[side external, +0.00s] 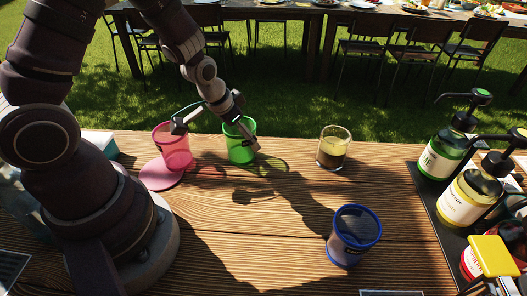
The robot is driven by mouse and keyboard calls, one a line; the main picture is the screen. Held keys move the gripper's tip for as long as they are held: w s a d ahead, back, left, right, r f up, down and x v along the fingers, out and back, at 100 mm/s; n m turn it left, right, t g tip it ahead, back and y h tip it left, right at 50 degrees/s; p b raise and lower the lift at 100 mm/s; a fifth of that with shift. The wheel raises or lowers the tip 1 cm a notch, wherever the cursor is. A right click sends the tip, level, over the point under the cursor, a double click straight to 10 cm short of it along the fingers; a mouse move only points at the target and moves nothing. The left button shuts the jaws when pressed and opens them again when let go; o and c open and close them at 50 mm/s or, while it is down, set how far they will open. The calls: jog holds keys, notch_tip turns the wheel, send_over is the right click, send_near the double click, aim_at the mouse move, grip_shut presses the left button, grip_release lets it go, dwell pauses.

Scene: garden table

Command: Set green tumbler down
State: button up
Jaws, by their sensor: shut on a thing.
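The green tumbler (238,146) is upright near the back edge of the table, right of the pink tumbler. My gripper (222,132) is shut on the green tumbler, with one finger at its right side. The other finger reaches left, by the pink tumbler's rim. The green tumbler's base appears at or very near the wooden table top (285,215); I cannot tell whether it touches.
A glass with yellowish contents (332,152) stands to the right. A blue tumbler (352,238) is nearer the front. Pump bottles (445,150) line a dark tray at the right.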

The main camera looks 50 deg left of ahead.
jog(key=shift+f, duration=0.15)
jog(key=o, duration=1.2)
jog(key=shift+s+r, duration=0.1)
jog(key=shift+r, duration=0.4)
jog(key=shift+t, duration=0.5)
jog(key=d+v, duration=0.1)
jog(key=v, duration=0.5)
jog(key=s+d+v, duration=0.1)
jog(key=v, duration=0.6)
jog(key=d+v, duration=0.2)
jog(key=v, duration=0.5)
jog(key=shift+s+f, duration=0.25)
jog(key=shift+f, duration=0.15)
